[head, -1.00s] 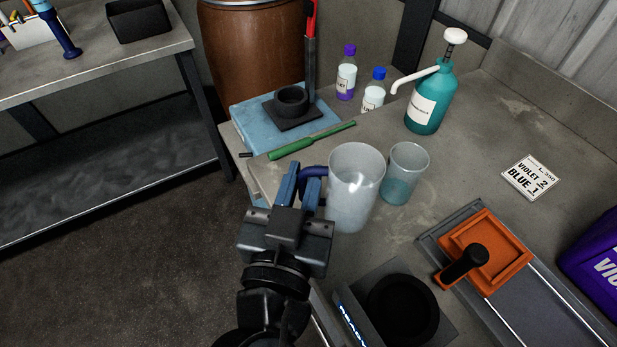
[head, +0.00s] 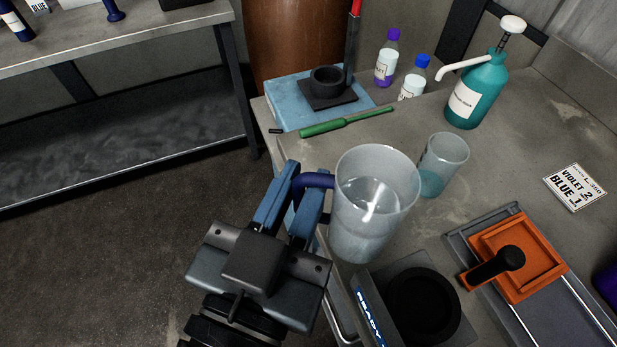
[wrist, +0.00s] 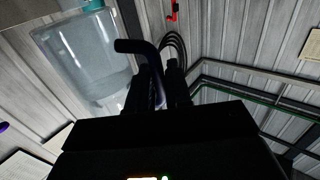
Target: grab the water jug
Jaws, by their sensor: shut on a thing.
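The water jug (head: 376,205) is a clear, frosted pitcher with a dark blue handle (head: 318,181), holding some clear liquid. My gripper (head: 290,196) is shut on the handle from the left, with its blue fingers on either side of it. The jug is close to upright in the head view and looks raised near the bench's left edge, though its base is partly hidden. In the wrist view the jug (wrist: 85,60) shows at upper left, and its handle (wrist: 140,47) runs down between the dark fingers (wrist: 165,85).
A glass beaker with teal liquid (head: 443,165) stands just right of the jug. A teal pump bottle (head: 478,92) and two small bottles stand behind. A black round pad (head: 423,303) with a lit "READY" panel is in front. An orange slide (head: 520,260) is at right.

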